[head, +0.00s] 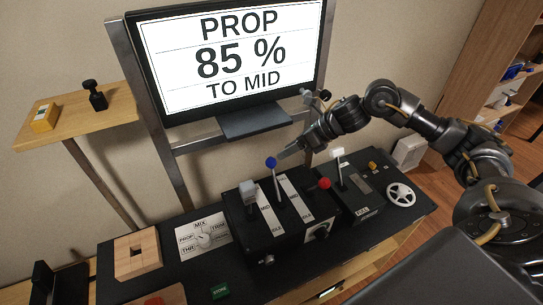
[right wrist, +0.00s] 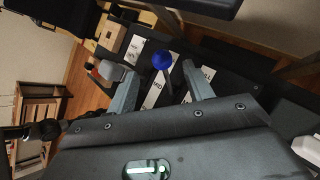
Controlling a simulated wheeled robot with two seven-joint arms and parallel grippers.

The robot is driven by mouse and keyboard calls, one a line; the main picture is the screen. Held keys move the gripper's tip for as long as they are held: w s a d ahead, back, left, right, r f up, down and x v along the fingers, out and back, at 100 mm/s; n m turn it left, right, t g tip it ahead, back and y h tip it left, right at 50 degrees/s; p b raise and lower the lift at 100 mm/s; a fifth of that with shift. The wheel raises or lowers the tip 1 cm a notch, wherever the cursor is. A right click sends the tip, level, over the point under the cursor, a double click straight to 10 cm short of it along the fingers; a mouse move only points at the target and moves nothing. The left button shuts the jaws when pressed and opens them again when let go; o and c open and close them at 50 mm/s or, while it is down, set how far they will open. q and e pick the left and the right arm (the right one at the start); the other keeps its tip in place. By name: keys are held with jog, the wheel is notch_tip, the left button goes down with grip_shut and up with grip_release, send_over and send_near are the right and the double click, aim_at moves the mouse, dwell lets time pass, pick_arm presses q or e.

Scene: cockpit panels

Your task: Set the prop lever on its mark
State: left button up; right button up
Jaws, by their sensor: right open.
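The prop lever, with a blue ball knob (head: 271,162), stands up from the black lever box (head: 245,236), between two white strips with markings such as MID and IDLE. Its base sits part way along the slot; I cannot tell the exact mark. My right gripper (head: 285,155) is open, just right of the blue knob in the head view. In the right wrist view the blue knob (right wrist: 162,60) shows between the two separated fingers (right wrist: 160,74); contact is not visible. The screen (head: 237,52) reads PROP 85 % TO MID. My left gripper is out of view.
Another box with a white-topped lever (head: 338,153) and a white wheel (head: 401,194) lie farther right. A selector panel (head: 204,236) and wooden block (head: 137,254) are left.

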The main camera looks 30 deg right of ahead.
aim_at(272, 158)
jog(key=p+x, duration=0.1)
jog(key=x, duration=0.4)
jog(key=shift+w+a+f+p, duration=0.2)
jog(key=shift+p, duration=0.2)
jog(key=shift+x, duration=0.8)
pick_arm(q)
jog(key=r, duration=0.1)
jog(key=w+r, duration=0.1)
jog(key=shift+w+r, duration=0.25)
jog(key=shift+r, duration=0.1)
pick_arm(e)
jog(key=shift+d+f, duration=0.1)
jog(key=shift+c, duration=0.4)
jog(key=shift+c, duration=1.2)
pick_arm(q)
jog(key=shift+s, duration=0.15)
pick_arm(e)
grip_shut()
